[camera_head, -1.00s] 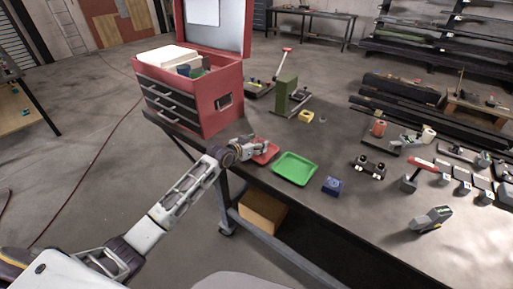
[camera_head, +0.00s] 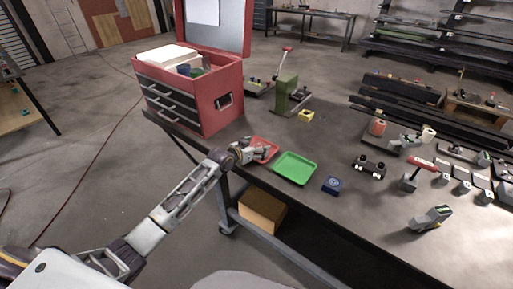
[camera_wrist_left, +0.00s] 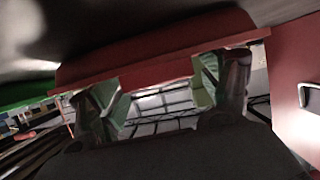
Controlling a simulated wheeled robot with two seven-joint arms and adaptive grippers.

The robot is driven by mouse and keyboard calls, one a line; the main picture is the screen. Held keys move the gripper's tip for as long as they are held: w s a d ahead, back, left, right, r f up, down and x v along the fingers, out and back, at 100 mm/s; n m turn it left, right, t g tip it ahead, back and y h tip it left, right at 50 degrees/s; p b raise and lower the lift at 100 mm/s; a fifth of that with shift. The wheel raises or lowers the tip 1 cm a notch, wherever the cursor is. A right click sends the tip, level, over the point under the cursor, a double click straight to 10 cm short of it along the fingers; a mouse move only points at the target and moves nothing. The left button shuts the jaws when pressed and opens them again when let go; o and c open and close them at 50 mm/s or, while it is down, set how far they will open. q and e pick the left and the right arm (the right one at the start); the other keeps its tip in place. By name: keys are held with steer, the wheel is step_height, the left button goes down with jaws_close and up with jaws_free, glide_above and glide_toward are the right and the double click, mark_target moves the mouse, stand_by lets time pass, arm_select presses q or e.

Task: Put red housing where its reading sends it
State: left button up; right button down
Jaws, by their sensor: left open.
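My left gripper (camera_head: 258,151) is open at the red tray (camera_head: 268,143), low over it and partly covering it. In the left wrist view its two fingers stand apart (camera_wrist_left: 168,100), with a red band (camera_wrist_left: 150,58), likely the tray, across and behind them. I cannot make out a red housing between the fingers. The green tray (camera_head: 295,168) lies to the right of the red one and looks empty. A small red piece (camera_head: 378,128) sits on a grey fixture farther right; I cannot tell whether it is the housing. My right gripper is out of view.
A red tool chest (camera_head: 212,105) stands close behind the left gripper. A blue block (camera_head: 331,185), a yellow block (camera_head: 305,116), a green post device (camera_head: 286,92) and a handheld device (camera_head: 432,218) stand on the dark bench. The bench between the green tray and green device is mostly clear.

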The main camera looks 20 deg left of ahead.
arm_select(q)
steer(key=shift+r, duration=0.15)
steer(key=v, duration=1.2)
stand_by(0.6)
stand_by(0.6)
